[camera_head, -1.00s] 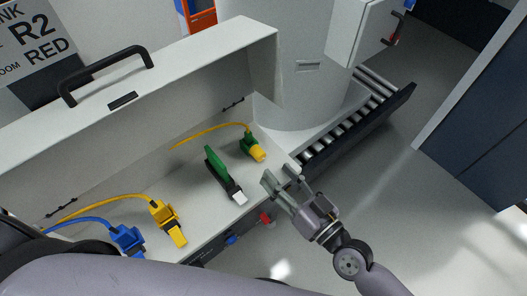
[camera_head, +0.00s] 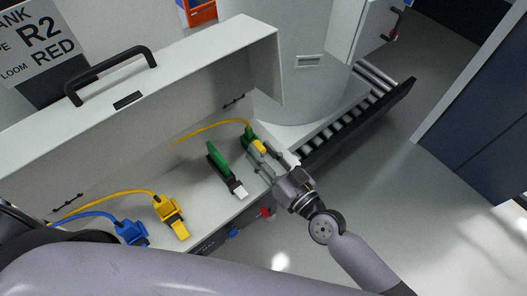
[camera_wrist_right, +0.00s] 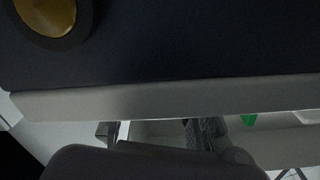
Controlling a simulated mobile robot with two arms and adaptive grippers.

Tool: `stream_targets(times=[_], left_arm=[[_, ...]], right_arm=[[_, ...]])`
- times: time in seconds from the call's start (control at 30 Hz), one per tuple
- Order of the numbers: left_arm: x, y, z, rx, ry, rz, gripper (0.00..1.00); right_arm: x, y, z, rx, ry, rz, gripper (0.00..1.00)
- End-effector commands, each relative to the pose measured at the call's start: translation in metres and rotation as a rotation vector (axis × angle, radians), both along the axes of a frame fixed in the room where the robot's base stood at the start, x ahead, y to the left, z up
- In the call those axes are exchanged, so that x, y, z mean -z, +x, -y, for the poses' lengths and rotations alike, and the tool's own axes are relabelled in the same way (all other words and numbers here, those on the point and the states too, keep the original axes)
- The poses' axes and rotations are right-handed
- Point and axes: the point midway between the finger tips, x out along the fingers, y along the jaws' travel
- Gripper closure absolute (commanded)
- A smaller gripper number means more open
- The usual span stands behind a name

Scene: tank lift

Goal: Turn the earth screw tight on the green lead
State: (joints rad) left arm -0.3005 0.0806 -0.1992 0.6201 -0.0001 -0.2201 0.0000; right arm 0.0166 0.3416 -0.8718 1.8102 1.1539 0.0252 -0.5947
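The green lead's plug (camera_head: 248,137) sits at the far right end of the open trough, with a yellow cable running left from it. A yellow part (camera_head: 259,147), seemingly the earth screw, is on its near side. My right gripper (camera_head: 261,152) reaches in from the lower right, its fingers on either side of the yellow part. They look open, and I cannot tell whether they touch it. In the right wrist view two spread dark fingers (camera_wrist_right: 152,132) show at the bottom, and a small green patch lies to their right. My left gripper is out of view.
A green upright lever (camera_head: 217,158) on a black base stands left of the right gripper. A yellow plug (camera_head: 168,209) and a blue plug (camera_head: 130,232) lie further left. A raised cover with a black handle (camera_head: 110,73) stands behind. The floor at right is clear.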

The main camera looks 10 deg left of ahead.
Motion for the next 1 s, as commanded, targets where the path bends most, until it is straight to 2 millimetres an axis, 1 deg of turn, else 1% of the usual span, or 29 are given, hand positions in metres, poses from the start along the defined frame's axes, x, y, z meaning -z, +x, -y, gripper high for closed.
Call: stream_targets(times=[0.03, 0.43, 0.57, 0.8, 1.0], left_arm=[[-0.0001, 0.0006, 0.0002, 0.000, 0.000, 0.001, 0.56], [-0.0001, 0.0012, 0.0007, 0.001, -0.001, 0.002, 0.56], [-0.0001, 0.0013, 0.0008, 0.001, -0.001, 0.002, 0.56], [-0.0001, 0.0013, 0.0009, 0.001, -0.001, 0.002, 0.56], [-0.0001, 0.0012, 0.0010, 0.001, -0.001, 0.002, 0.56]], right_arm=[[0.0000, -0.0001, 0.0002, 0.000, 0.000, 0.000, 0.74], [0.0001, 0.0000, 0.0004, 0.001, 0.000, 0.000, 1.00], [0.0001, 0.0000, 0.0004, 0.001, 0.006, -0.007, 1.00], [-0.0005, 0.0006, 0.0005, 0.001, 0.073, -0.091, 1.00], [-0.0005, 0.0007, 0.0006, 0.001, 0.078, -0.098, 1.00]])
